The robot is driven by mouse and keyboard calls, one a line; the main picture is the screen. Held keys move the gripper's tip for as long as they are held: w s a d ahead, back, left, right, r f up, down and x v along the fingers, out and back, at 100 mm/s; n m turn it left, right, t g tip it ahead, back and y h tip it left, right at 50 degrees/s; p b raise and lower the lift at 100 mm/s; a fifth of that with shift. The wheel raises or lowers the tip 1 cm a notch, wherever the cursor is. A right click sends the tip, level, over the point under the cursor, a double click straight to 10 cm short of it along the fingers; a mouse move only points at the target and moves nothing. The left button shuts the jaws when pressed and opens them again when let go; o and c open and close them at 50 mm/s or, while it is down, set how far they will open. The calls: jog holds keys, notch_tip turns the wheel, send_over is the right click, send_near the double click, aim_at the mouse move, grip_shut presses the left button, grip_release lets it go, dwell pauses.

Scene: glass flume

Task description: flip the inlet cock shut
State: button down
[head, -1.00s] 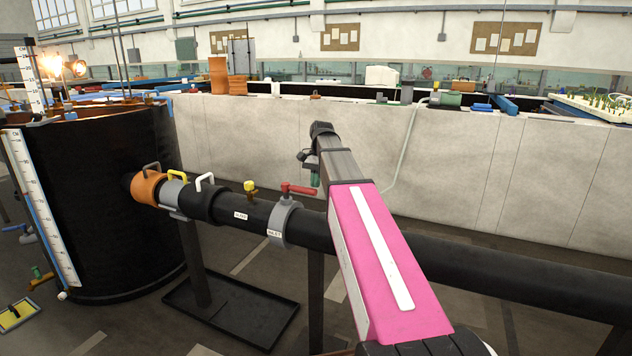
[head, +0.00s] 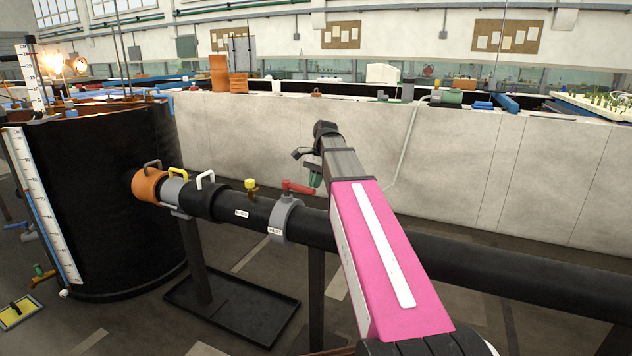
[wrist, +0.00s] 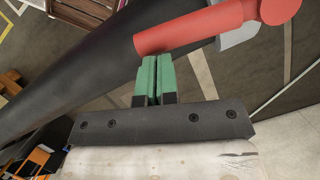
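The inlet cock's red lever (head: 298,187) sits on top of a grey collar (head: 283,222) around the black pipe. It points right, roughly along the pipe. In the wrist view the red lever (wrist: 195,27) lies across the top, with its rounded pivot at the upper right. My gripper (head: 315,180) hangs beside the lever's free end in the head view. Its green fingers (wrist: 154,60) are together with nothing between them. Their tips are at the lever's near edge, close to its free end. I cannot tell whether they touch it.
A small yellow-topped cock (head: 250,186) stands left on the same pipe (head: 450,260). White, yellow and grey handles stand near the black tank (head: 105,200). A dark tray (head: 232,308) lies on the floor below. A pale wall (head: 470,165) runs behind.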

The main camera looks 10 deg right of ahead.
jog(key=s+a+m+t, duration=0.2)
jog(key=a+m, duration=0.4)
jog(key=s+a+m+t, duration=0.1)
jog(key=s+a+m, duration=0.1)
jog(key=a+m, duration=0.5)
jog(key=shift+s+a+t, duration=0.25)
jog(key=shift+s+t, duration=0.05)
jog(key=shift+t, duration=0.1)
dwell(0.4)
dwell(0.4)
